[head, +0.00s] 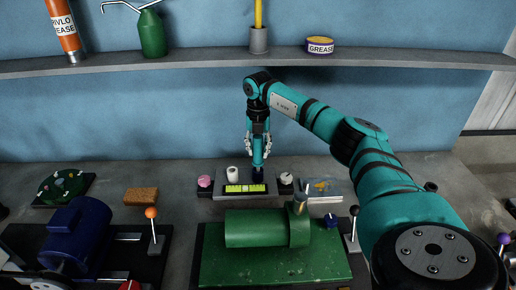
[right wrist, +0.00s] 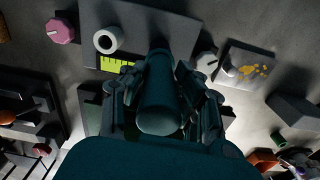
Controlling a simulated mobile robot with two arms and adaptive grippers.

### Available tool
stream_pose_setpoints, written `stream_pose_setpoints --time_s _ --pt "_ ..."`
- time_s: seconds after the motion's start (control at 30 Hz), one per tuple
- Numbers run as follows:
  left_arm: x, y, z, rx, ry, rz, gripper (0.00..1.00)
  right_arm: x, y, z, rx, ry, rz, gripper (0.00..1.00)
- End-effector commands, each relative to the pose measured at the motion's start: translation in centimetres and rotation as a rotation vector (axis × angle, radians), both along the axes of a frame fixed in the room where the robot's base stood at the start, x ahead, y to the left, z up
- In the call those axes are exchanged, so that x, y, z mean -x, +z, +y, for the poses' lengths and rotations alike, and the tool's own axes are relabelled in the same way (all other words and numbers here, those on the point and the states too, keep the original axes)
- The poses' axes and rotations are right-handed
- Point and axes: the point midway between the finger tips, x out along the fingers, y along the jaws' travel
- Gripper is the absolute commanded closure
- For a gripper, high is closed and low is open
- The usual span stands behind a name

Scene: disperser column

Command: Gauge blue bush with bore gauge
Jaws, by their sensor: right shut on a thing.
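My right gripper (head: 258,142) points straight down over the grey gauging plate (head: 221,178). It is shut on a teal cylindrical tool, which looks like the bore gauge (head: 258,157). In the right wrist view the gauge (right wrist: 160,98) is upright between the fingers. Its lower end meets a small dark blue piece (head: 258,174), probably the blue bush, on the plate; whether the tip is inside cannot be told. In the right wrist view the gauge hides this piece. A white bush (head: 232,173) stands to the left on the plate. My left gripper is out of view.
A yellow-green scale (head: 245,188) lies at the plate's front. A pink knob (head: 205,181) and a white knob (head: 286,178) flank it. The green machine (head: 265,228) stands in front, a blue motor (head: 75,235) at left. A shelf (head: 200,62) runs above.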

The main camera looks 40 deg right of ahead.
Motion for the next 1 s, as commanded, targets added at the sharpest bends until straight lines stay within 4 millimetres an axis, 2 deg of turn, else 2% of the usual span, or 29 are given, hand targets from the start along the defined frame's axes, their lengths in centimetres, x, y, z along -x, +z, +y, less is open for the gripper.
stream_pose_setpoints --time_s 1.0 --pt "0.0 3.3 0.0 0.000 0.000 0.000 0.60 0.0 4.0 0.0 0.000 0.000 -0.001 1.00"
